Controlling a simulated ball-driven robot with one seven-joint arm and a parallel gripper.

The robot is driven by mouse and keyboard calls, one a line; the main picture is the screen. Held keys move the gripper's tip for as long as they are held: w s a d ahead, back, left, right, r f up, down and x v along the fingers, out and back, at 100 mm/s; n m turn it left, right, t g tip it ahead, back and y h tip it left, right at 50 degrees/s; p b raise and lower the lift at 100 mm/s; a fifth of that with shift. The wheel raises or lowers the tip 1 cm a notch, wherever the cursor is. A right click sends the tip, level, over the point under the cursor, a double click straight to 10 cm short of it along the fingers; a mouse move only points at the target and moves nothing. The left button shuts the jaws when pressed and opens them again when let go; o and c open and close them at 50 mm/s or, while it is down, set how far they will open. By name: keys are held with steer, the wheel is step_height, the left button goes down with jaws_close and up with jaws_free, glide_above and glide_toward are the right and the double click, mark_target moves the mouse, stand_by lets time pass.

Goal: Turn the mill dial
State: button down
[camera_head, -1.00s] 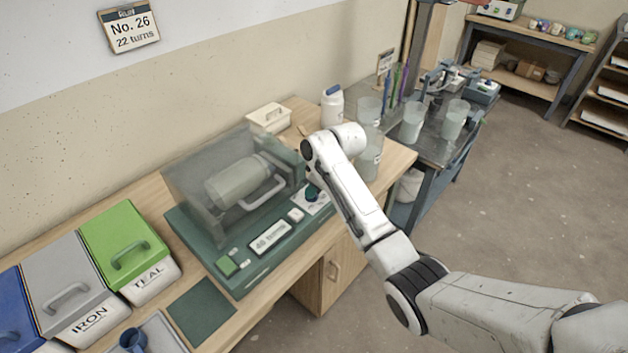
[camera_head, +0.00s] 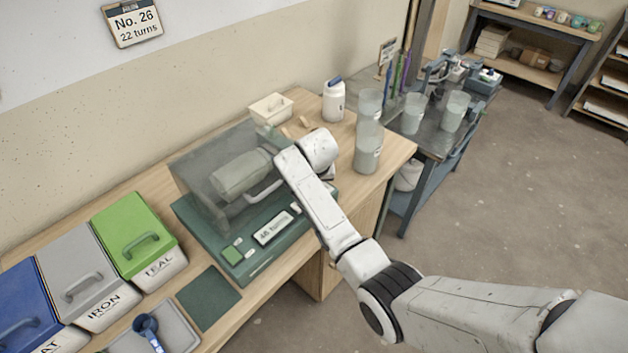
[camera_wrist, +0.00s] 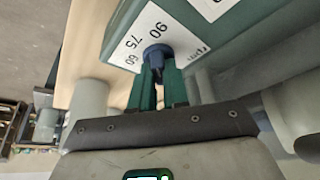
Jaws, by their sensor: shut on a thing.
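The mill is a green machine (camera_head: 207,245) on the wooden bench, with a clear cover over a pale drum (camera_head: 240,175). Its front display (camera_head: 273,227) shows a turns reading that looks like 46, though it is small. My gripper (camera_wrist: 158,68) is shut on the knob, with one green finger on each side. In the head view, my arm hides the dial and the gripper.
A wall card (camera_head: 135,22) reads No. 26, 22 turns. Lidded bins, one of them green (camera_head: 135,235), and a grey tray (camera_head: 178,325) with a blue scoop stand left of the mill. A translucent container (camera_head: 368,148) and white bottle (camera_head: 333,100) stand right of my arm.

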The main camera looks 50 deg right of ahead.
steer(key=shift+w+m+h, duration=0.1)
steer(key=shift+m+h, duration=0.2)
steer(key=shift+m, duration=0.5)
steer(key=shift+r, duration=0.1)
steer(key=c, duration=1.1)
jaws_free()
steer(key=shift+g, duration=0.3)
steer(key=b+v, duration=0.1)
steer(key=v, duration=0.9)
steer(key=shift+a+r, duration=0.15)
steer(key=shift+r, duration=0.15)
steer(key=s+a+f+n+y, duration=0.1)
steer(key=s+a+f+n, duration=0.2)
steer(key=s, duration=0.8)
steer(key=s+a+f+n+g+y, duration=0.1)
steer(key=s+a+f+n, duration=0.2)
steer(key=s, duration=0.7)
steer(key=s+a+f+n+y, duration=0.1)
steer(key=s+a+f+n, duration=0.1)
steer(key=s+a+f, duration=0.4)
steer(key=shift+s+a+f+n+g, duration=0.15)
steer(key=shift+s+a, duration=0.15)
steer(key=shift+s, duration=0.65)
steer(key=shift+s+a+r+n+g, duration=0.1)
steer(key=shift+s+a, duration=0.25)
steer(key=shift+s, duration=0.6)
steer(key=shift+s+a+f+n+g, duration=0.15)
steer(key=shift+s+a, duration=0.15)
steer(key=shift+s, duration=0.65)
